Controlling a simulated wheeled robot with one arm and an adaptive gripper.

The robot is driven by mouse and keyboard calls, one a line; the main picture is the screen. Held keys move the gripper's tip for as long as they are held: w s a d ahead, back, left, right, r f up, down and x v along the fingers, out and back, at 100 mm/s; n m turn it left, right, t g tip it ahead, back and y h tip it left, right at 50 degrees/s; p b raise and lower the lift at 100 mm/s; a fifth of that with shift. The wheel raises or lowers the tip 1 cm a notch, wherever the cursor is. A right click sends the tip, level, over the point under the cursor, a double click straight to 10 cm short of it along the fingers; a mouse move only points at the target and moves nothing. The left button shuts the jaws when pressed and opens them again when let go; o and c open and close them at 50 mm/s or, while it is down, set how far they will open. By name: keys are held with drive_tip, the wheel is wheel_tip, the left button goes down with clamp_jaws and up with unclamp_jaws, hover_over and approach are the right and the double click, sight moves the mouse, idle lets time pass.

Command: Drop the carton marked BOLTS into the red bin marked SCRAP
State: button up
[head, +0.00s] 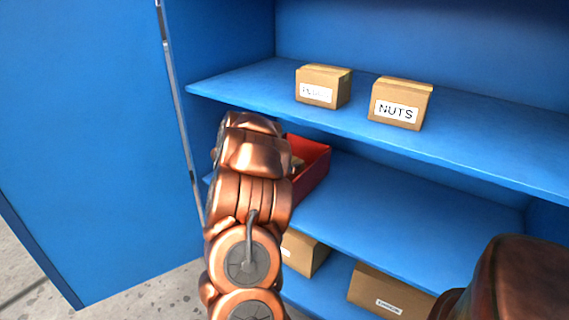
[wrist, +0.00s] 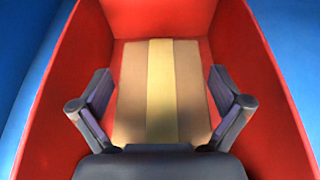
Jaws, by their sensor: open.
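The red bin (head: 314,168) stands on the cabinet's middle shelf in the head view, partly hidden behind my arm; its SCRAP marking is not visible. In the wrist view, the red bin (wrist: 262,112) surrounds a brown carton (wrist: 192,72) with a pale tape strip. No label shows on this carton, so I cannot tell whether it is the one marked BOLTS. My gripper (wrist: 160,88) is open, with its fingers apart on either side of the carton. A sliver of brown shows inside the bin in the head view. My gripper is hidden there by my arm.
On the upper shelf (head: 240,88) stand a carton marked NUTS (head: 400,88) and a carton with an unclear label (head: 325,74). Below are a brown carton (head: 304,254) and a larger labelled box (head: 385,284). The open blue door (head: 85,130) is at left.

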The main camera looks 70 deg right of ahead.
drive_tip(key=shift+r, duration=0.1)
drive_tip(key=r+p, duration=0.1)
drive_tip(key=p, duration=0.1)
drive_tip(key=shift+r+p, duration=0.25)
drive_tip(key=shift+p, duration=0.1)
drive_tip(key=v, duration=1.2)
drive_tip(key=shift+f, duration=0.15)
